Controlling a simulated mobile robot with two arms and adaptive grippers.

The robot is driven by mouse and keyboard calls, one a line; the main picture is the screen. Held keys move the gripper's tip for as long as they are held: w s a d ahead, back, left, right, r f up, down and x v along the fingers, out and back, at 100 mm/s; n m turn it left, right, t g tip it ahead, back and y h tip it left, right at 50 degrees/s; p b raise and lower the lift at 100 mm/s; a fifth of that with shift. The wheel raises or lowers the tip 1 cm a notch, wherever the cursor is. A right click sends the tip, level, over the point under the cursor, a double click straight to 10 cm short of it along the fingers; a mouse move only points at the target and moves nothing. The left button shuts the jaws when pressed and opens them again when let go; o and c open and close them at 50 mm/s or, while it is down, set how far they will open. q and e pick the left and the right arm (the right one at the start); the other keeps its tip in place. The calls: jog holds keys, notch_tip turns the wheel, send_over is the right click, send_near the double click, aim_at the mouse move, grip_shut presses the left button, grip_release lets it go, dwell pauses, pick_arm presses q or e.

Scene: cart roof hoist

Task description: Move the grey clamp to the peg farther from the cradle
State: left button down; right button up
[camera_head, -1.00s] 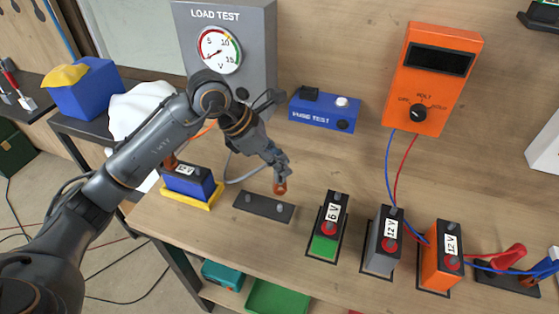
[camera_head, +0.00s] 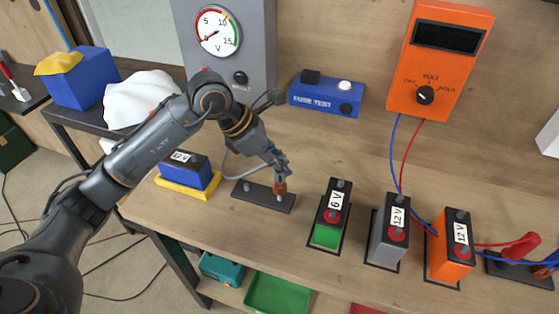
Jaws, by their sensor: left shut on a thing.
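My left gripper (camera_head: 279,168) is shut on the grey clamp, whose reddish-brown lower end (camera_head: 281,187) shows below the fingers. The fingers hide most of the clamp. The clamp's lower end is at the right peg (camera_head: 279,198) of a dark two-peg plate (camera_head: 259,197); I cannot tell whether it grips the peg. The left peg (camera_head: 246,187) is bare. To the left of the plate is a yellow cradle (camera_head: 187,190) with a blue battery (camera_head: 187,173) in it. The right peg is the one farther from the cradle. My right gripper is not in view.
A grey lead (camera_head: 232,177) loops left of the gripper. The load test box (camera_head: 257,80) and fuse test box (camera_head: 325,97) stand behind. Right of the plate are a green 6 V battery (camera_head: 327,236), a grey battery (camera_head: 386,250) and an orange battery (camera_head: 452,270).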

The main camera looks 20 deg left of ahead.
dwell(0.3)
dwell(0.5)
pick_arm(q)
jog(key=shift+b, duration=0.75)
dwell(0.4)
jog(key=shift+f+b, duration=1.7)
jog(key=c, duration=1.1)
grip_release()
jog(key=shift+r, duration=0.1)
jog(key=shift+c, duration=0.2)
jog(key=v, duration=1.2)
jog(key=shift+s, duration=0.15)
